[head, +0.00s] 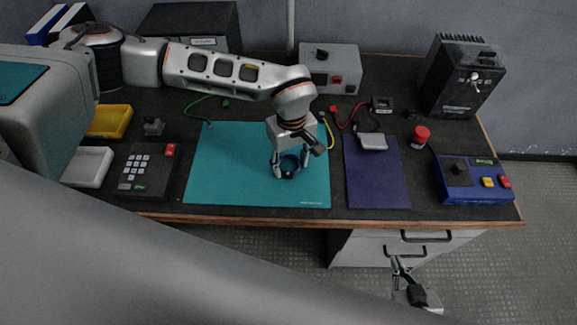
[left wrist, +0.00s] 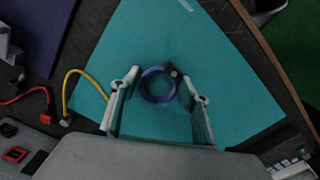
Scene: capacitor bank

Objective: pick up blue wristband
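The blue wristband (left wrist: 160,102) is a ring with a dark clasp, on the teal mat (head: 230,150). It also shows in the head view (head: 288,175), partly hidden by my left gripper. My left gripper (head: 291,172) points down over it. In the left wrist view, my left gripper (left wrist: 160,78) is open, with one finger on each side of the wristband and a small gap visible on the left; the right finger is close to the clasp. My right gripper (head: 401,262) is low in front of the drawers, away from the mat; its finger spacing is unclear.
A black keypad box (head: 147,172), white tray (head: 88,167) and yellow tray (head: 110,121) stand left of the mat. A navy mat (head: 375,180), red-lidded jar (head: 421,136) and blue box (head: 470,181) are to the right.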

